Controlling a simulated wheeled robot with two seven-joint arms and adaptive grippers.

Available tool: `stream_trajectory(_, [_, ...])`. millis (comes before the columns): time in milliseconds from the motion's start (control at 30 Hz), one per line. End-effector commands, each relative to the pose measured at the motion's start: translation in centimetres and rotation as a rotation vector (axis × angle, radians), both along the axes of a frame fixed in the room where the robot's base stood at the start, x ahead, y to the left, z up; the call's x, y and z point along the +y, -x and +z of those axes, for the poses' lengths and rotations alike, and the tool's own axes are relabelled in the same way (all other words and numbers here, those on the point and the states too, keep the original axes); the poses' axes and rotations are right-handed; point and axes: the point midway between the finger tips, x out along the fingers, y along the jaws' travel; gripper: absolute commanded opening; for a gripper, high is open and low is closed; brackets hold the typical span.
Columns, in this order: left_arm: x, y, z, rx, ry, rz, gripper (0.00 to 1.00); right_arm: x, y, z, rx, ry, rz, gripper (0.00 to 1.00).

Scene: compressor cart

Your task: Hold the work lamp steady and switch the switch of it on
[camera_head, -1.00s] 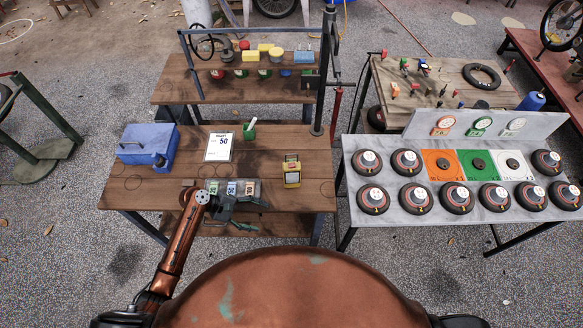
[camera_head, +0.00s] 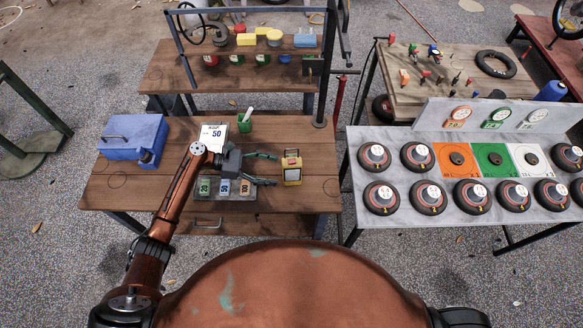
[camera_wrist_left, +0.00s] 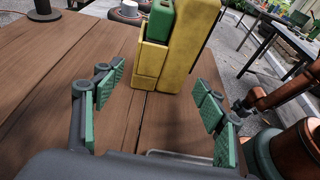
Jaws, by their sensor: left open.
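The yellow work lamp (camera_head: 292,169) stands upright on the wooden table, right of my left gripper. In the left wrist view the yellow lamp body (camera_wrist_left: 172,50) is straight ahead, beyond the fingertips, with a green block-shaped part (camera_wrist_left: 160,20) on its near side. I cannot tell whether that part is the switch or how it is set. My left gripper (camera_head: 277,169) is open, its green-padded fingers pointing at the lamp from the left; it also shows in the left wrist view (camera_wrist_left: 161,95). Nothing is between the fingers. My right gripper is not in view.
A tray with number tags (camera_head: 225,194) lies at the table's front. A grey table with black discs (camera_head: 360,205) stands to the right.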

Motion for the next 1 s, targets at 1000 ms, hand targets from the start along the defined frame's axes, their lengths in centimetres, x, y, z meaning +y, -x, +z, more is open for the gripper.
stream_trajectory(1000, [-6.4,0.0,-2.1,-0.002,-0.001,-0.001,0.60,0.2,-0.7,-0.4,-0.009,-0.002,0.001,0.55])
